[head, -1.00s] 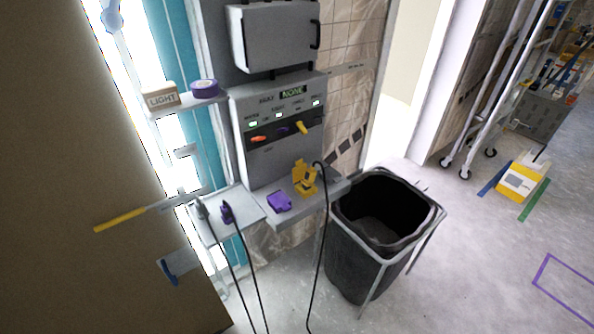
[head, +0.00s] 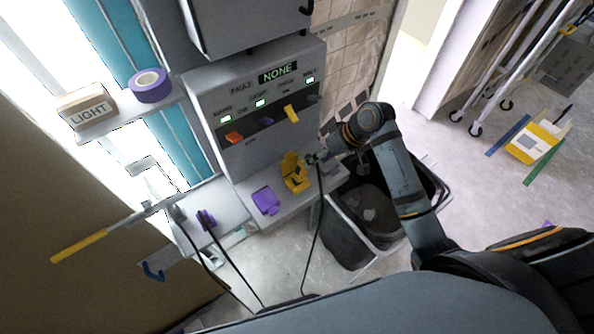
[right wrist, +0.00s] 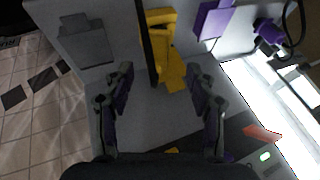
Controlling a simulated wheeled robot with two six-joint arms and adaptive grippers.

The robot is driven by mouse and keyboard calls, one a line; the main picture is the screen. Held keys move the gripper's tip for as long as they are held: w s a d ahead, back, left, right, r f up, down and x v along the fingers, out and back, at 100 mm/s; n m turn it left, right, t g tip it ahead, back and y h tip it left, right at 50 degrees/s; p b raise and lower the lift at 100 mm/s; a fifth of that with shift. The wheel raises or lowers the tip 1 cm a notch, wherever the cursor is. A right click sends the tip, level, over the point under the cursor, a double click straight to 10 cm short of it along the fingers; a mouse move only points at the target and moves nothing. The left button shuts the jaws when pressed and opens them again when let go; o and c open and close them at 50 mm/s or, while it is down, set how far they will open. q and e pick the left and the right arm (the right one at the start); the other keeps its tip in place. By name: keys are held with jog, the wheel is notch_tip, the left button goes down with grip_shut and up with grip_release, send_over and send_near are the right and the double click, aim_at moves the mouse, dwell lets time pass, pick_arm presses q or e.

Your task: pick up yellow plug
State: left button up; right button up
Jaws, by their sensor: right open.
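A yellow socket with its lid raised (head: 294,175) sits on the ledge under the control panel. A black cord (head: 319,200) rises beside it and hangs to the floor. I cannot tell the yellow plug apart from the yellow socket parts. My right gripper (head: 312,160) is just right of the yellow socket. In the right wrist view my right gripper (right wrist: 160,78) is open and empty, with the yellow socket (right wrist: 170,60) beyond and between its fingertips. The dark cord (right wrist: 150,40) crosses in front of the yellow. My left gripper is not in view.
A purple socket (head: 266,201) is left of the yellow one. A purple plug (head: 206,219) with a cord stands on the left shelf. The panel (head: 255,95) has coloured switches and a display reading NONE. A black bin (head: 350,235) stands below my right arm.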

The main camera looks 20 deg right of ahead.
aim_at(302, 169)
jog(key=x, duration=0.1)
jog(key=p+x, duration=0.1)
jog(key=x, duration=0.1)
jog(key=p+x, duration=0.1)
jog(key=x, duration=0.1)
jog(key=shift+w+a+f, duration=0.1)
jog(key=shift+w+a, duration=0.05)
jog(key=shift+w, duration=0.25)
jog(key=shift+s+p+x, duration=0.15)
jog(key=shift+p+x, duration=0.05)
jog(key=shift+x, duration=0.4)
jog(key=shift+s+p+x, duration=0.15)
jog(key=shift+x, duration=0.5)
jog(key=shift+w+a+f, duration=0.2)
jog(key=shift+a+f, duration=0.05)
jog(key=shift+f, duration=0.25)
jog(key=shift+w+d+f, duration=0.1)
jog(key=shift+w+d, duration=0.1)
jog(key=shift+d, duration=0.05)
jog(key=shift+c, duration=1.8)
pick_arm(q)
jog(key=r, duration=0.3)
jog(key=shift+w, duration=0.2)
pick_arm(e)
jog(key=shift+a+r, duration=0.1)
jog(key=shift+r, duration=0.1)
jog(key=c, duration=0.8)
grip_shut()
